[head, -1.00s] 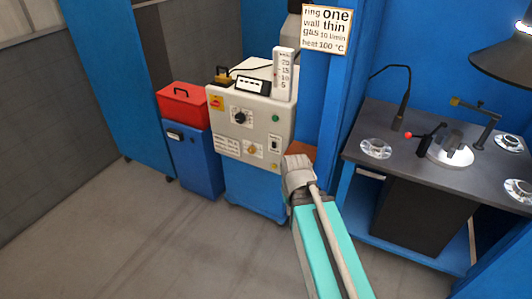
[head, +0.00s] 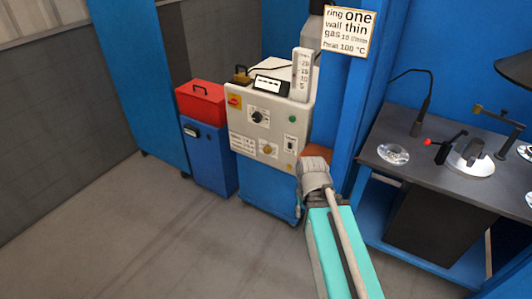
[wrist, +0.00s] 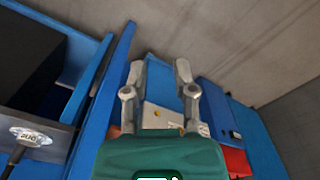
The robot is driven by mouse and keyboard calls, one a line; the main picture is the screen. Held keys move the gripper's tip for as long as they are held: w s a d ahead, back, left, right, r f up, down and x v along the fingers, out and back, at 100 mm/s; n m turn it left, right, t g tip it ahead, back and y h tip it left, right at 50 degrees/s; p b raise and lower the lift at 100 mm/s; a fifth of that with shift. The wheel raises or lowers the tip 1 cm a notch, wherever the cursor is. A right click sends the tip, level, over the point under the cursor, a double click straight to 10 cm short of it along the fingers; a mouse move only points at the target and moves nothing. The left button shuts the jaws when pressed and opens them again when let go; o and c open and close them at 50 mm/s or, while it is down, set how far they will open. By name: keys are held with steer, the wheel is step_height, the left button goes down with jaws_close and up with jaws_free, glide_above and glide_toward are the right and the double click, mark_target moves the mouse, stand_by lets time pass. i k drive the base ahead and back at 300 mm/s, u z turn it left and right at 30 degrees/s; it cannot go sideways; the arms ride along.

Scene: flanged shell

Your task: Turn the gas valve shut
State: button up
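The welding cabinet's pale control panel (head: 262,130) faces me in the middle of the head view. A brass-coloured knob (head: 268,149) sits low on it, and a black dial (head: 258,116) sits higher. A white flow gauge (head: 301,74) stands on top at the right. I cannot tell for sure which part is the gas valve. My arm reaches up in front, right of the panel; its fingers are hidden in the head view. In the wrist view my gripper (wrist: 160,72) is open and empty, with the panel (wrist: 160,117) beyond the fingers, apart from them.
A red toolbox (head: 201,103) sits on a blue cabinet (head: 208,160) left of the panel. A grey workbench (head: 455,180) with clear dishes and a lamp stands at the right. A sign (head: 348,32) hangs above. The floor (head: 150,240) at front left is clear.

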mark_target(267, 150)
steer(key=u, duration=0.65)
steer(key=k, duration=0.85)
steer(key=u, duration=1)
steer(key=k, duration=0.55)
steer(key=i, duration=1.05)
steer(key=z, duration=1.2)
steer(key=i, duration=0.9)
steer(key=z, duration=0.45)
